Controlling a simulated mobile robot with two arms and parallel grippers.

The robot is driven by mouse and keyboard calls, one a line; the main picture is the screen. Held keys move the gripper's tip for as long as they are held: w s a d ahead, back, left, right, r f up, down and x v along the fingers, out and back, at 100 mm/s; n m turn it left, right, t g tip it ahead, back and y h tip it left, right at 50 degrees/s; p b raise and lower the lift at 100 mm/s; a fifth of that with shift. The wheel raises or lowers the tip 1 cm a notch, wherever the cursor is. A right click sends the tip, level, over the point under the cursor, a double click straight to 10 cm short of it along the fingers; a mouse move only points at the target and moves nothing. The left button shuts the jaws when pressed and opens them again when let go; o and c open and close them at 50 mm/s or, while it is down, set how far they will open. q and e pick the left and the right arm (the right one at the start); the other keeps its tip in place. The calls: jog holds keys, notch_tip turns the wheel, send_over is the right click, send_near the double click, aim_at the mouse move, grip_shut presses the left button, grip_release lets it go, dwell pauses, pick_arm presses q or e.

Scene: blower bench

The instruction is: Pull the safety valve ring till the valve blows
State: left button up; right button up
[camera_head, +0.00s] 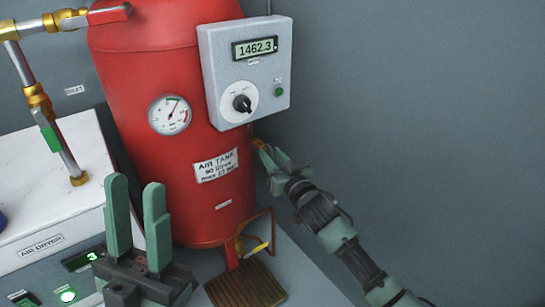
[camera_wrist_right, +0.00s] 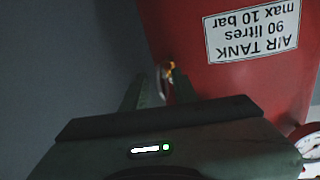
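The red air tank (camera_head: 150,60) stands upright in the head view, and its lower part shows in the right wrist view (camera_wrist_right: 190,35). A small brass fitting, seemingly the safety valve (camera_head: 258,143), sticks out of the tank's right side below the grey box. In the right wrist view the valve (camera_wrist_right: 171,67) has a pale ring (camera_wrist_right: 162,82) near it, between my finger ends. My right gripper (camera_head: 272,158) is at the valve with its fingers apart; contact with the ring cannot be told. My left gripper (camera_head: 136,188) is open and empty, in front of the tank.
A grey box (camera_head: 270,65) on the tank reads 1462.3. A round gauge (camera_head: 170,115) is on the tank's front. The white air dryer (camera_head: 50,180) and brass piping (camera_head: 38,95) stand at left. A brown slatted pad (camera_head: 245,285) lies below the tank. Space at right is clear.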

grip_shut()
jog(key=shift+d, duration=0.1)
dwell(1.2)
